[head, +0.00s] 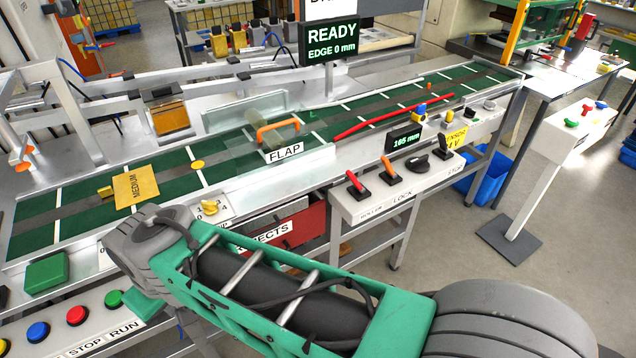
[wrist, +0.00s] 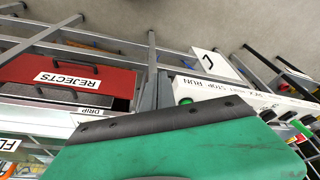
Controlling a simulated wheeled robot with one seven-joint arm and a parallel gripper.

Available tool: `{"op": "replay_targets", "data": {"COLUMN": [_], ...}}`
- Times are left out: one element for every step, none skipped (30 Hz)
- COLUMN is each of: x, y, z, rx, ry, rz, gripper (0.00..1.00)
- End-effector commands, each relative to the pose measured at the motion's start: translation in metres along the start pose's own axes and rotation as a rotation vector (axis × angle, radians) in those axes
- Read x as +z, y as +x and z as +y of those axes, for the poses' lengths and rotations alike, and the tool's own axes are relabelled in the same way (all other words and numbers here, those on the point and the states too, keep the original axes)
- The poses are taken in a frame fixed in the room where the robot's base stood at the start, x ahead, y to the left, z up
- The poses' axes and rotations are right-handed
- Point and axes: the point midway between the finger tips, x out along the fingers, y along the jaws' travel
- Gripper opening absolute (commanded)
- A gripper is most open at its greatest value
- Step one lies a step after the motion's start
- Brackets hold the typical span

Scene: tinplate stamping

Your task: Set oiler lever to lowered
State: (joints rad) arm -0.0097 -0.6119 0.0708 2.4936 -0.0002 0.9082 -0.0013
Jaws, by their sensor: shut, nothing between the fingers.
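I cannot tell for sure which control is the oiler lever. On the grey control box at the line's front edge stand a red-handled lever (head: 357,184), an orange-handled lever (head: 389,168) and a black-handled lever (head: 445,149); the small labels are hard to read. An orange knob on a stem (head: 23,165) stands at the far left.
The green conveyor (head: 230,155) carries a yellow MEDIUM plate (head: 136,186). A clear flap guard has an orange handle (head: 277,131). The red REJECTS drawer (wrist: 100,75) lies below the line. The STOP/RUN button panel (head: 75,325) is at lower left.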

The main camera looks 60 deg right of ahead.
Motion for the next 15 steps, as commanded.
{"op": "replay_targets", "data": {"x": [0.000, 0.000, 0.000, 0.000, 0.000, 0.000, 0.000, -0.001, -0.004, -0.008, -0.012, -0.020, -0.026, -0.033, -0.041], "y": [0.000, 0.000, 0.000, 0.000, 0.000, 0.000, 0.000, 0.000, 0.000, 0.001, 0.001, 0.002, 0.003, 0.004, 0.005], "z": [0.000, 0.000, 0.000, 0.000, 0.000, 0.000, 0.001, 0.002, 0.008, 0.018, 0.029, 0.046, 0.062, 0.081, 0.109], "rx": [0.000, 0.000, 0.000, 0.000, 0.000, 0.000, 0.001, 0.005, 0.015, 0.028, 0.045, 0.077, 0.107, 0.142, 0.194], "ry": [0.000, 0.000, 0.000, 0.000, 0.000, 0.000, -0.001, -0.005, -0.015, -0.031, -0.053, -0.094, -0.132, -0.176, -0.247], "rz": [0.000, 0.000, 0.000, 0.000, 0.000, 0.000, 0.000, 0.000, -0.001, -0.003, -0.005, -0.011, -0.019, -0.033, -0.060], "gripper": [0.00, 0.00, 0.00, 0.00, 0.00, 0.00, 0.00, 0.00, 0.00, 0.00, 0.00, 0.00, 0.00, 0.00, 0.00]}}
